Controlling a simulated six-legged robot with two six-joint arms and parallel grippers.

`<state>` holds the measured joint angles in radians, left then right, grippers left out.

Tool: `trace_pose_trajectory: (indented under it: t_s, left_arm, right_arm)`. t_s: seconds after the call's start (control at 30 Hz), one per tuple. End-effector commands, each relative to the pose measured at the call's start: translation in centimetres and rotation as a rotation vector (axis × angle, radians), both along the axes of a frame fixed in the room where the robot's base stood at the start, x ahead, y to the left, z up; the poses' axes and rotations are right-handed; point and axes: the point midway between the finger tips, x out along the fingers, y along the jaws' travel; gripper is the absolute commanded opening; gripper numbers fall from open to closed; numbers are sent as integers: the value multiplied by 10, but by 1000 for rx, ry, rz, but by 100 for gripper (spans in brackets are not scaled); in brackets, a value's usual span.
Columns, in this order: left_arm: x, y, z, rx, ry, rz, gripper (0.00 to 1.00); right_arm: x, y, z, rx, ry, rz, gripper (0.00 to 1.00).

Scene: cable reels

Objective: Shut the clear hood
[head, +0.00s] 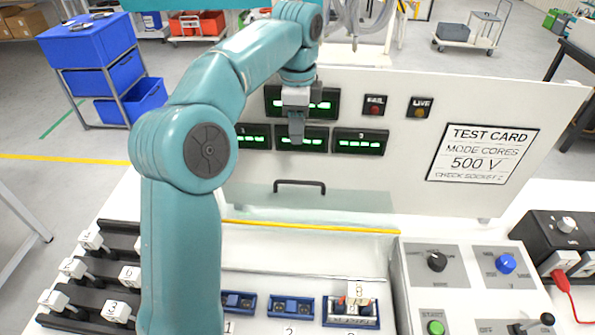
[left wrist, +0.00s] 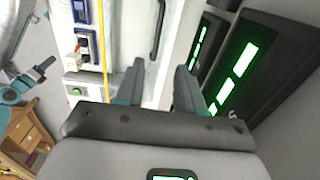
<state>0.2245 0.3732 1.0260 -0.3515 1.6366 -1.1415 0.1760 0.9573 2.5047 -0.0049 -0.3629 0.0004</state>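The clear hood (head: 345,202) is a faint tinted sheet in front of the white panel, with a black bar handle (head: 300,183) near its upper edge. It looks raised, leaning back toward the panel, and the sockets in front are uncovered. Its handle also shows in the left wrist view (left wrist: 158,28). My left gripper (head: 296,138) is in front of the green displays, above the handle and apart from it. In the left wrist view its two fingers (left wrist: 160,78) are spread with nothing between them.
A yellow strip (head: 310,228) runs below the hood. Blue numbered sockets (head: 291,306) lie in front, with a white plug (head: 359,292) at the right one. A control box (head: 470,270) is at right. A black rack (head: 112,250) with white plugs is at left.

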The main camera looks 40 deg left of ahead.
Motion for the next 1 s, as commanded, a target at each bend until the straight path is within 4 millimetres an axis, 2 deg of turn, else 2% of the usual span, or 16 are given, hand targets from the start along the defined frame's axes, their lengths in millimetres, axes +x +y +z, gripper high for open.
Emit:
trace_pose_trajectory:
  t_s: [0.17, 0.5, 0.7, 1.0]
  left_arm:
    - [-3, -1, -42, -1, 3, 2, 38]
    - [-1, 1, -116, -2, 2, 2, 38]
    - [1, 3, -139, -1, 1, 2, 38]
    - [2, 3, -145, 0, 0, 1, 38]
  right_arm:
    - [0, 0, -6, 0, 0, 0, 70]
    - [0, 0, 0, 0, 0, 0, 70]
    - [0, 0, 3, 0, 0, 0, 70]
    - [0, 0, 3, 0, 0, 0, 70]
